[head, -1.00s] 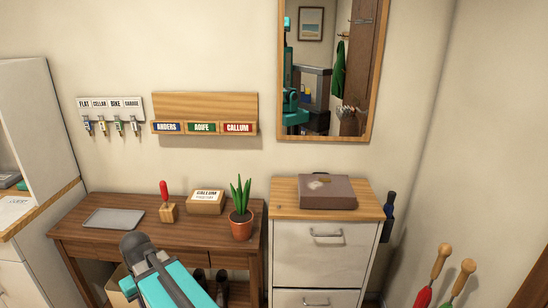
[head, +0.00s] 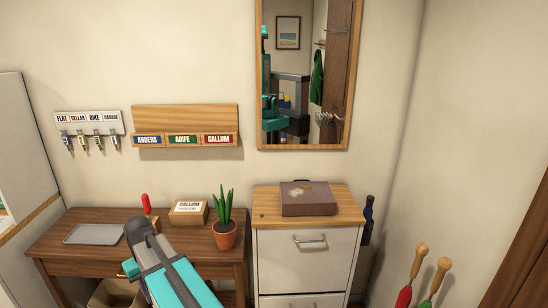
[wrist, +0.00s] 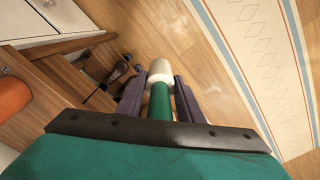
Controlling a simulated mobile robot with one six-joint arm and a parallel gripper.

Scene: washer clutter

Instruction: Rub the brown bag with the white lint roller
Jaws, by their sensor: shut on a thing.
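The brown bag (head: 308,203) lies flat on the wooden top of a white cabinet, with a pale patch on its upper face. In the wrist view, my gripper (wrist: 159,100) is shut on the green handle of the white lint roller (wrist: 160,70). The white roller end points away from the gripper, over the floor. In the head view my teal arm shows at the bottom, left of the cabinet and apart from the bag. The gripper and roller are hidden there.
The white cabinet (head: 305,262) stands between a brown desk (head: 50,237) and the right wall. The desk holds a grey tray (head: 95,234), a box (head: 188,212) and a potted plant (head: 225,234). A mirror (head: 354,75) hangs above.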

